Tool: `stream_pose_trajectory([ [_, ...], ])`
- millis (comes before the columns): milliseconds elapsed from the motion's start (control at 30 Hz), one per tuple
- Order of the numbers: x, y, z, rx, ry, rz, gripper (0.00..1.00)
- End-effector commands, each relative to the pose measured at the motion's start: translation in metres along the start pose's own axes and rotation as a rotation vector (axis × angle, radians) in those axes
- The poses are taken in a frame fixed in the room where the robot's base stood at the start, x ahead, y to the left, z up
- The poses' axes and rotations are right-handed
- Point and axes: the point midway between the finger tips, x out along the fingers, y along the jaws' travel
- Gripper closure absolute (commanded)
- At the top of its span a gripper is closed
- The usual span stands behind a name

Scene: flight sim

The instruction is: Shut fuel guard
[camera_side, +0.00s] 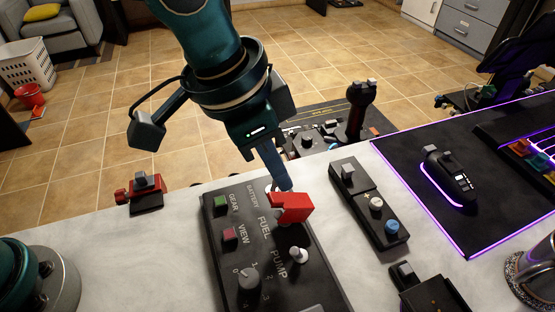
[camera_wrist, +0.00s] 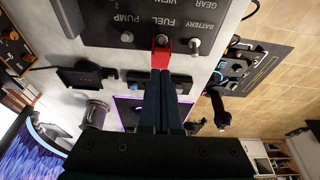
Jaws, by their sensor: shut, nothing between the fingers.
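The red fuel guard (camera_side: 292,207) is on the dark switch panel (camera_side: 232,262), by the FUEL label. It stands up from the panel and looks raised; its exact angle is hard to read. My gripper (camera_side: 283,186) is shut and empty, pointing down at the guard's upper back edge. In the wrist view the closed fingertips (camera_wrist: 161,72) are right by the red guard (camera_wrist: 161,45). I cannot tell whether they touch it. The fingers hide part of the guard there.
The PUMP toggle (camera_side: 298,254) and a rotary knob (camera_side: 248,279) stand on the same panel. A narrow button box (camera_side: 366,203) lies to the right. A red-based switch unit (camera_side: 143,191) sits left, with bare white table between.

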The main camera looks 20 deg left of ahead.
Motion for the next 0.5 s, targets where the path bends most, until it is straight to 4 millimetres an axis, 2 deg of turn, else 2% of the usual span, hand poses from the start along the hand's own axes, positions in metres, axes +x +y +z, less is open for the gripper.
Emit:
stream_pose_trajectory([
  [233,0.0102,-0.0002,0.0107,-0.001,-0.001,0.000,1.00],
  [500,0.0115,-0.0002,0.0118,-0.001,0.001,0.000,1.00],
])
